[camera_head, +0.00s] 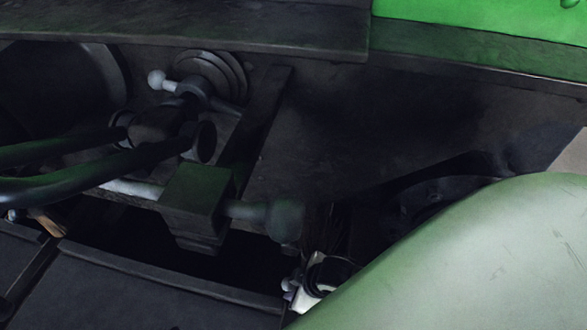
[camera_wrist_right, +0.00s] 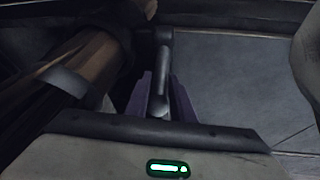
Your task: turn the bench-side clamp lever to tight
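In the right wrist view a grey clamp lever (camera_wrist_right: 164,68) runs down from a dark pivot to a ball end. The two purple fingers of my right gripper (camera_wrist_right: 160,78) stand one on each side of its rod and ball. The gap looks narrow, about the ball's width, and I cannot tell whether both fingers press on it. In the head view the pale end of my right gripper (camera_head: 310,292) shows low in the middle, beside small grey knobs. Its fingers are mostly hidden there. My left gripper is not in view.
In the head view another pale-knobbed lever (camera_head: 158,80) sits by stacked round discs. A dark green block (camera_head: 198,190) stands at centre left, above a dark gap. In the right wrist view a wooden cylinder with a metal band (camera_wrist_right: 62,82) lies close left of the fingers.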

